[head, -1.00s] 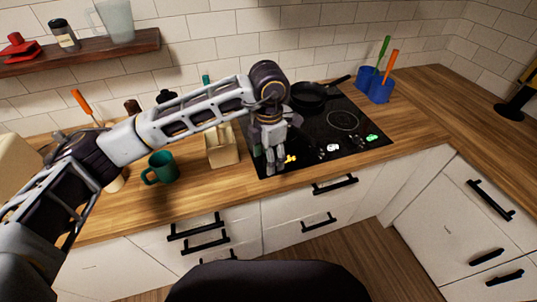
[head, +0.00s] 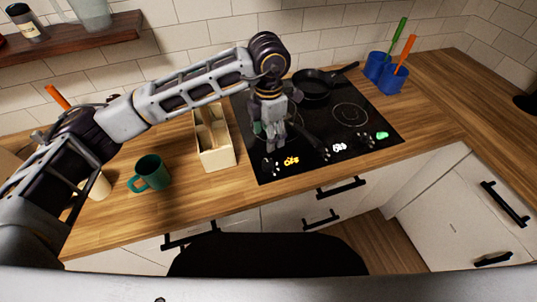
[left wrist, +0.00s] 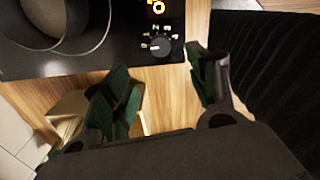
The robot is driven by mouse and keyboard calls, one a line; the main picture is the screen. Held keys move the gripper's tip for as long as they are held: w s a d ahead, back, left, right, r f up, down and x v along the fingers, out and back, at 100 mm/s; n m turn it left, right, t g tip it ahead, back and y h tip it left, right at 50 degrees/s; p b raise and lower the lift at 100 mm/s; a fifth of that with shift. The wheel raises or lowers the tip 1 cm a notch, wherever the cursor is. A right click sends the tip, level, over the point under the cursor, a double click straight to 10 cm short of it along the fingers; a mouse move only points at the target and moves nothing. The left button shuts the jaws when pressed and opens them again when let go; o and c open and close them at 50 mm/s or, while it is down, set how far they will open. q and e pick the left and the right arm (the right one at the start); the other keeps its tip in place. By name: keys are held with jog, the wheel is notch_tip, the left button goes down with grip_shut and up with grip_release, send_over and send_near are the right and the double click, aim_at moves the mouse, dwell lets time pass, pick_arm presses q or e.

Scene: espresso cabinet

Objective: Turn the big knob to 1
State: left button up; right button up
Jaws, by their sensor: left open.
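The black cooktop (head: 375,115) has small dark knobs and lit displays along its front edge. A dark round knob (left wrist: 163,48) with pale markings around it shows in the left wrist view, below an orange display (left wrist: 157,6). In the head view a knob (head: 270,166) sits left of the orange display (head: 291,160). I cannot tell which knob is the big one or read its setting. My left gripper (head: 273,141) is over the cooktop's front left. In the left wrist view its fingers (left wrist: 168,78) are apart and empty, with the knob beyond the gap. My right gripper is not in view.
A wooden box (head: 215,157) stands just left of the cooktop, with a green mug (head: 150,173) farther left. A black pan (head: 315,86) sits at the cooktop's back. Blue utensil holders (head: 393,80) stand at the back right. The right counter is mostly clear.

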aim_at(268, 162)
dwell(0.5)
pick_arm(q)
jog(key=shift+f+p, duration=1.3)
jog(key=shift+f, duration=5.6)
jog(key=shift+c, duration=0.2)
jog(key=c, duration=1)
